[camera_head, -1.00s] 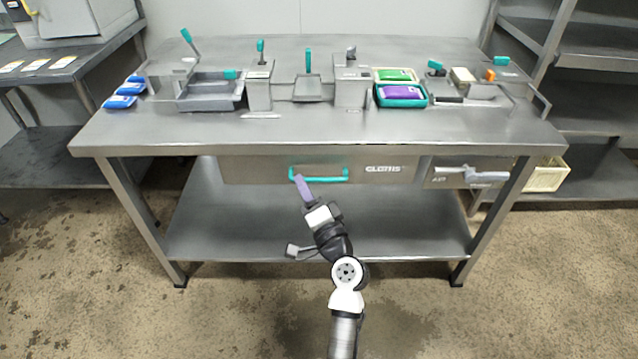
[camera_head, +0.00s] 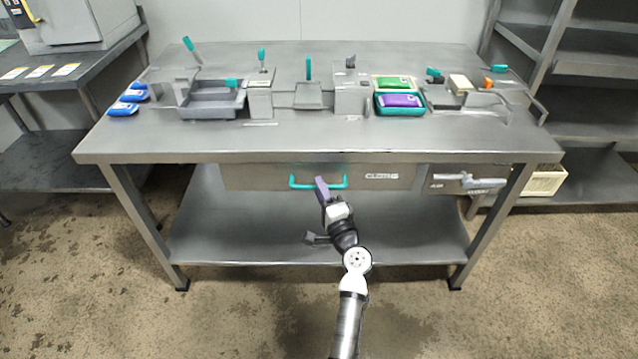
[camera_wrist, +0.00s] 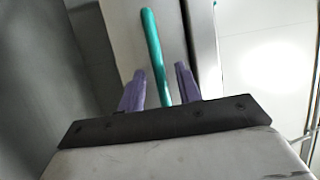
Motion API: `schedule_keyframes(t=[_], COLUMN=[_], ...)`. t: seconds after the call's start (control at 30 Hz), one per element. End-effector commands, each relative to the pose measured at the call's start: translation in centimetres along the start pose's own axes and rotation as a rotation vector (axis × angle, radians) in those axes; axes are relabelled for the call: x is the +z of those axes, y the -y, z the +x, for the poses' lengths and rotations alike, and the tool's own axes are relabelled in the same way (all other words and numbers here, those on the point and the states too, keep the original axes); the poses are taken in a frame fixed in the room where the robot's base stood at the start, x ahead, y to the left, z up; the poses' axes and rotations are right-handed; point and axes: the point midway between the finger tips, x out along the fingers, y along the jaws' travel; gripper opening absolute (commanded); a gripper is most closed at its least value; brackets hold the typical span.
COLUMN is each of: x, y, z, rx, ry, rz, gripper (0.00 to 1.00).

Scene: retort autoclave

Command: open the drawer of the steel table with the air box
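The steel table (camera_head: 320,146) stands ahead with a wide drawer (camera_head: 250,177) under its top. The drawer front looks closed, and its teal bar handle (camera_head: 300,184) is left of the "CLOTHS" label. The air box (camera_head: 440,184), with a grey lever, hangs under the top to the right of the drawer. My gripper (camera_head: 321,184) is at the middle of the handle. In the wrist view the purple fingers of my gripper (camera_wrist: 159,88) are apart, with the teal handle (camera_wrist: 152,45) running between them and a gap on each side. Whether it touches a finger is unclear.
Grey fixtures with teal levers, a grey tray (camera_head: 212,113) and a teal tray (camera_head: 400,112) with a purple pack stand on the tabletop. A lower shelf (camera_head: 230,240) lies beneath the drawer. Shelving (camera_head: 590,130) stands at right, a side table (camera_head: 60,75) at left.

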Motion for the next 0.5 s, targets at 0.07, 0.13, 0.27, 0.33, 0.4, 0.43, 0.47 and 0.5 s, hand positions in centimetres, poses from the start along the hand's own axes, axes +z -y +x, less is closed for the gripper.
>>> schedule_keyframes(t=[0.07,0.13,0.27,0.33,0.4,0.43,0.47,0.5], x=[0.0,0.0,0.0,0.0,0.0,0.0,0.0,0.0], y=[0.1,0.1,0.0,0.0,0.0,0.0,0.0,0.0], z=[0.9,1.4,1.7,1.8,1.7,1.7,1.7,1.7], rx=[-0.001,0.0,0.0,0.0,0.0,0.0,0.0,0.0], ry=[0.001,0.001,0.001,0.0,0.0,0.0,0.0,0.0], rz=[0.0,0.0,0.0,0.0,0.0,0.0,0.0,0.0], gripper=[0.34,0.34,0.34,0.34,0.34,0.34,0.34,0.31])
